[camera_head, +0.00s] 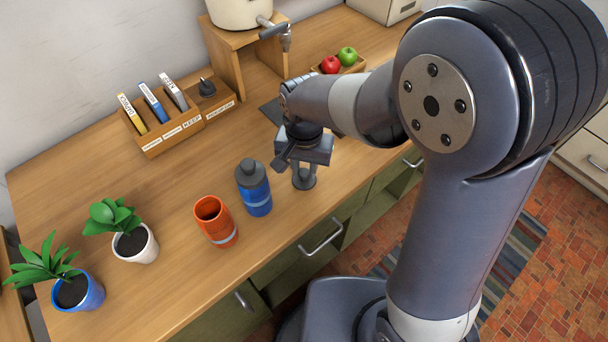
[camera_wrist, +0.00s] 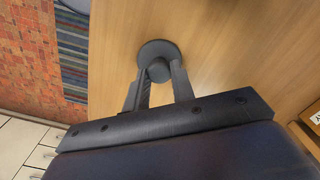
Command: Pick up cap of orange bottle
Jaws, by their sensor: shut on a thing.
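The orange bottle (camera_head: 216,222) stands upright and open-topped on the wooden counter, at the lower middle of the head view. My gripper (camera_head: 303,171) is to its right, near the counter's front edge, pointing down. It is shut on a dark grey cap (camera_head: 304,183), a round disc with a narrower knob. In the wrist view the cap (camera_wrist: 158,51) is at the tips of my gripper (camera_wrist: 158,78), with the fingers on either side of the knob. I cannot tell whether the cap touches the counter.
A blue bottle (camera_head: 255,190) with a dark cap stands between the orange bottle and my gripper. Two potted plants (camera_head: 135,245) (camera_head: 78,290) are at left. A wooden organizer (camera_head: 185,128) holding a dark cap-like piece (camera_head: 207,87), a dispenser (camera_head: 238,12) and a fruit tray (camera_head: 352,68) stand behind.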

